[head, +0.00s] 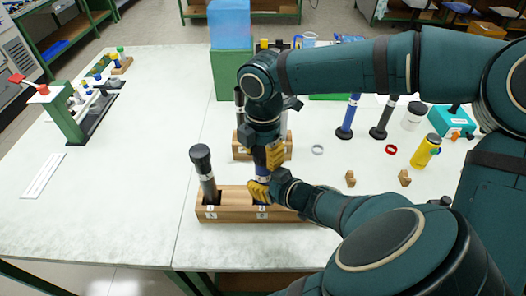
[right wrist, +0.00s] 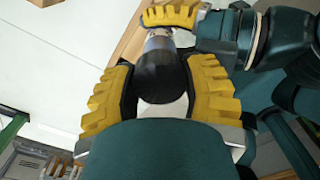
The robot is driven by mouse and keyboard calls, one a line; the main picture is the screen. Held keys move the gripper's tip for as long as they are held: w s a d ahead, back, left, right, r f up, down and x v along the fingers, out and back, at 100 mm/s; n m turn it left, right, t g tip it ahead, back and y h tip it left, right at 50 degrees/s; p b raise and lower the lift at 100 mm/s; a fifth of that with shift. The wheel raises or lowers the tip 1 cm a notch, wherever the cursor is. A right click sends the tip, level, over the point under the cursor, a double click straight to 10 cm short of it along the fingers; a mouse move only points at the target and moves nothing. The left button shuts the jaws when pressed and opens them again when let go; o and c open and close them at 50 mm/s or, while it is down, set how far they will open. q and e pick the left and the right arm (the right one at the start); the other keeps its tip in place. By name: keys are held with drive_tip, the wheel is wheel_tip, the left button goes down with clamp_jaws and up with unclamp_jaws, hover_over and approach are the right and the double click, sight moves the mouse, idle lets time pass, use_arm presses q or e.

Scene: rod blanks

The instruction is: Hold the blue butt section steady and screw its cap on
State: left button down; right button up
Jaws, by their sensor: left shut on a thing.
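The blue butt section (head: 262,170) stands upright at the wooden block (head: 228,211); only a short length of it shows. My left gripper (head: 261,190) is shut on it, low down, just above the block. My right gripper (head: 270,157) points down from above it. In the right wrist view its yellow fingers (right wrist: 161,88) lie on both sides of the black cap (right wrist: 160,72), with the dark pads against it. A silver part (right wrist: 157,42) of the section shows beyond the cap, and my left gripper's yellow fingers are past that. The cap's seam is hidden.
A black-capped section (head: 203,170) stands in the block's left hole. A second wooden block (head: 241,150) is behind. To the right are a grey ring (head: 317,150), a red ring (head: 391,149), wooden rests (head: 350,178) and a yellow bottle (head: 425,151).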

drive_tip(key=shift+c, duration=1.2)
drive_tip(key=m, duration=0.8)
drive_tip(key=shift+m, duration=0.4)
drive_tip(key=m, duration=0.5)
drive_tip(key=shift+m, duration=0.4)
drive_tip(key=m, duration=0.4)
drive_tip(key=shift+m, duration=0.3)
drive_tip(key=o, duration=1.2)
drive_tip(key=shift+o, duration=0.2)
